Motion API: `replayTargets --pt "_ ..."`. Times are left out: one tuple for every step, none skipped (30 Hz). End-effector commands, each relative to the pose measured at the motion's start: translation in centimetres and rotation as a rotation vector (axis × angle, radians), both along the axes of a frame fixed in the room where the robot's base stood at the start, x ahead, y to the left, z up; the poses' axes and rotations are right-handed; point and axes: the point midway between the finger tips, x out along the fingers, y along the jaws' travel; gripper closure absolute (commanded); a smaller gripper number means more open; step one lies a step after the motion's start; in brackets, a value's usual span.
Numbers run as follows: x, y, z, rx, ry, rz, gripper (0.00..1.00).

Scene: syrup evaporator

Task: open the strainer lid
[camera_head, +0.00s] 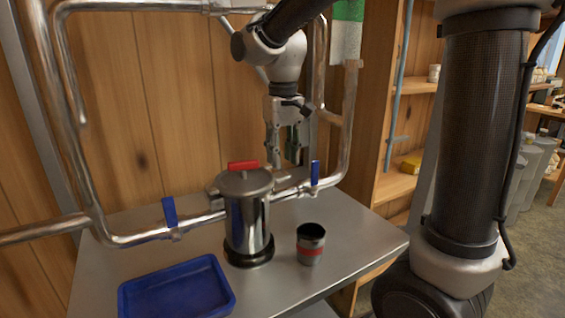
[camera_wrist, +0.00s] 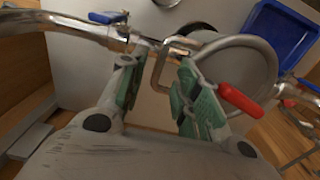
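The strainer (camera_head: 247,222) is an upright metal canister on a dark base, set in the pipe line on the steel table. Its round lid (camera_head: 246,183) looks closed in the head view, with a red grip (camera_head: 243,165) at its back. In the wrist view the red grip (camera_wrist: 240,100) shows at the right, beside a round metal rim. A bent metal loop (camera_wrist: 172,58) shows just beyond and between my fingertips; contact cannot be told. My gripper (camera_head: 284,155) points down behind and right of the lid. Its fingers are apart and look empty in the wrist view (camera_wrist: 160,85).
Pipes run across the table's back and up both sides, close around my gripper. Blue valve levers (camera_head: 170,212) (camera_head: 315,172) stand on the pipe. A dark cup with a red band (camera_head: 310,245) is right of the strainer. A blue tray (camera_head: 178,290) lies front left.

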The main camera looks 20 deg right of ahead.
Motion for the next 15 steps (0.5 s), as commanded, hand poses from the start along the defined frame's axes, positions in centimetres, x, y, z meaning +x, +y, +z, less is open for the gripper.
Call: replayTargets --pt "0.0 0.0 -0.8 0.000 0.002 0.000 0.68" --pt "0.0 0.0 -1.1 -0.002 0.003 0.000 0.68" --pt "0.0 0.0 -1.5 0.000 0.001 0.000 0.68" --pt "0.0 0.0 -1.8 0.000 0.001 0.000 0.68" --pt "0.0 0.0 -2.0 0.000 0.001 0.000 0.68" --pt "0.0 0.0 -2.2 0.000 0.001 0.000 0.68" --pt "0.0 0.0 -2.3 0.000 0.001 0.000 0.68" --pt "0.0 0.0 -2.3 0.000 0.000 0.000 0.68" --pt "0.0 0.0 -2.4 0.000 -0.001 0.000 0.68" --pt "0.0 0.0 -2.4 0.000 -0.001 0.000 0.68" --pt "0.0 0.0 -2.4 0.000 -0.001 0.000 0.68" --pt "0.0 0.0 -2.4 0.000 -0.001 0.000 0.68" --pt "0.0 0.0 -2.4 0.000 -0.001 0.000 0.68" --pt "0.0 0.0 -2.4 0.000 -0.001 0.000 0.68" --pt "0.0 0.0 -2.4 0.000 -0.001 0.000 0.71"
